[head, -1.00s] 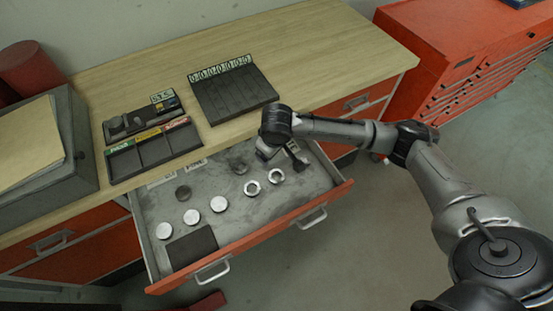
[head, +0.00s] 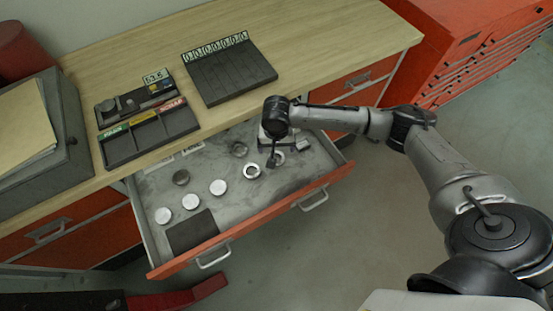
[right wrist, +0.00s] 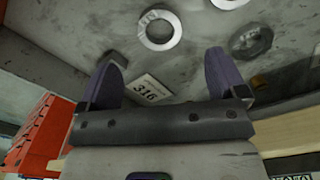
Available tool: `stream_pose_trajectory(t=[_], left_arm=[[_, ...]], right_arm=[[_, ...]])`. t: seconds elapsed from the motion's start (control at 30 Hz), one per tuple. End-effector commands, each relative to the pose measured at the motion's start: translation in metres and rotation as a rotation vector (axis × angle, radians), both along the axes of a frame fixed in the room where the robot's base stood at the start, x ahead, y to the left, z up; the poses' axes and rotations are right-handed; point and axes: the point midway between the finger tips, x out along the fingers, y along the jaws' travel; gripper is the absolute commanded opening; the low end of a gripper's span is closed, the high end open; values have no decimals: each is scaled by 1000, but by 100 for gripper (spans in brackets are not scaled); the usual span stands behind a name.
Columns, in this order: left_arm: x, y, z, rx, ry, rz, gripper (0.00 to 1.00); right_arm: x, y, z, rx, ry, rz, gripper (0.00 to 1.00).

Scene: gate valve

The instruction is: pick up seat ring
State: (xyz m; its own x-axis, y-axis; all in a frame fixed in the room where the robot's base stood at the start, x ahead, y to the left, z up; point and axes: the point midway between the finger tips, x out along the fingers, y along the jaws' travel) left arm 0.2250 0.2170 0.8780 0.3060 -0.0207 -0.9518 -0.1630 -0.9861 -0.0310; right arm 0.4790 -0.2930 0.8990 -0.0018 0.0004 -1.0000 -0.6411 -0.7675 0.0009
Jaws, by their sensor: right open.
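Bright metal seat rings lie in the open drawer (head: 180,243). One seat ring (head: 252,171) shows clearly in the head view. Another seat ring (head: 279,158) is partly hidden behind my right gripper (head: 272,160). In the right wrist view, a seat ring (right wrist: 159,29) lies flat beyond the fingertips, and part of another ring (right wrist: 228,2) shows at the top edge. My right gripper (right wrist: 160,75) is open there, with nothing between its fingers and a gap to the ring. My left gripper is not in view.
Dark rings (head: 181,177) and (head: 239,149) and several pale discs (head: 191,202) share the drawer. A "316" label (right wrist: 148,95) lies on its floor. A sorting tray (head: 150,138) and a slotted rack (head: 232,78) stand on the bench. The drawer front is a raised edge.

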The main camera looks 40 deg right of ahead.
Motion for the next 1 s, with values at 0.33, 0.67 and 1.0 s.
stream_pose_trajectory(t=[0.33,0.67,1.0], left_arm=[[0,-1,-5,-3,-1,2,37],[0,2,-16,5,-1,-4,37],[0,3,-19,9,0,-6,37]], right_arm=[[0,0,-21,0,-1,1,91],[-5,3,-53,-1,1,2,91],[-5,3,-71,-1,-2,3,91]])
